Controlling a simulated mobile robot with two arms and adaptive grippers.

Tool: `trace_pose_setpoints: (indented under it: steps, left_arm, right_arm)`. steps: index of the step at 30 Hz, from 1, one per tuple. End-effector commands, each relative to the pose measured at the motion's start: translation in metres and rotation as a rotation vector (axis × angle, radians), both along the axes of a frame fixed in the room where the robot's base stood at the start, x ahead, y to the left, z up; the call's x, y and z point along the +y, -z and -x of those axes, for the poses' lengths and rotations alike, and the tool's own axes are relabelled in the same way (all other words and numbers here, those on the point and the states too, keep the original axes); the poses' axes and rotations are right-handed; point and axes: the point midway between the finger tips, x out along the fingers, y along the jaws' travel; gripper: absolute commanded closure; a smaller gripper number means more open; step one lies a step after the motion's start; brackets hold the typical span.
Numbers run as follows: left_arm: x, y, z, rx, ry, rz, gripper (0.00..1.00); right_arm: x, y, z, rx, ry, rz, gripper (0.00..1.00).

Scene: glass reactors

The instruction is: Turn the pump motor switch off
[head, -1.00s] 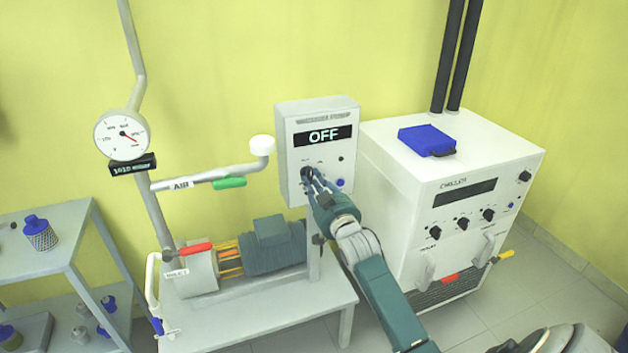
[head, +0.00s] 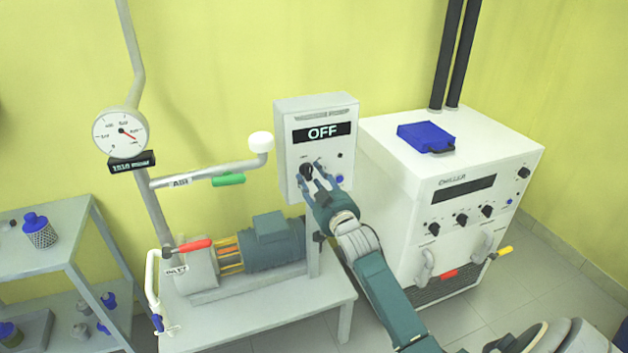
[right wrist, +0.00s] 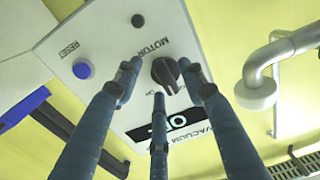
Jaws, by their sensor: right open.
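The pump motor control box (head: 290,150) is grey, on the wall side behind the pump; its display (head: 322,133) reads OFF. The black motor switch knob (head: 306,170) is on its front, and also shows in the right wrist view (right wrist: 166,72) beside the word MOTOR. My right gripper (head: 315,184) is open in front of the knob. In the right wrist view its three fingers (right wrist: 160,78) are spread around the knob; whether any finger touches it I cannot tell. My left gripper is not in view.
A blue button (right wrist: 83,69) sits near the knob. The white chiller (head: 400,190) with a blue case (head: 425,137) on top stands right of the box.

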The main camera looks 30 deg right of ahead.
Motion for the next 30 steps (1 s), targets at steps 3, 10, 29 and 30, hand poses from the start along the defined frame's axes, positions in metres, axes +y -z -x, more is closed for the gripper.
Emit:
trace_pose_setpoints:
  steps: [3, 10, 29, 30]
  left_arm:
    - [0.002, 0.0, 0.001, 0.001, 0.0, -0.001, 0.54]
    - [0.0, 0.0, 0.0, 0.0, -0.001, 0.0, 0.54]
    - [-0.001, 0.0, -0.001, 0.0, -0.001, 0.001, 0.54]
    - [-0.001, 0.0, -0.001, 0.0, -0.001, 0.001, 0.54]
  right_arm:
    - [0.001, 0.0, 0.005, 0.0, 0.0, -0.001, 0.59]
    - [0.011, 0.002, 0.044, 0.002, -0.001, -0.001, 0.59]
    - [0.028, 0.0, 0.117, 0.001, 0.0, 0.0, 0.59]
    - [0.028, 0.0, 0.117, 0.001, 0.0, 0.0, 0.59]
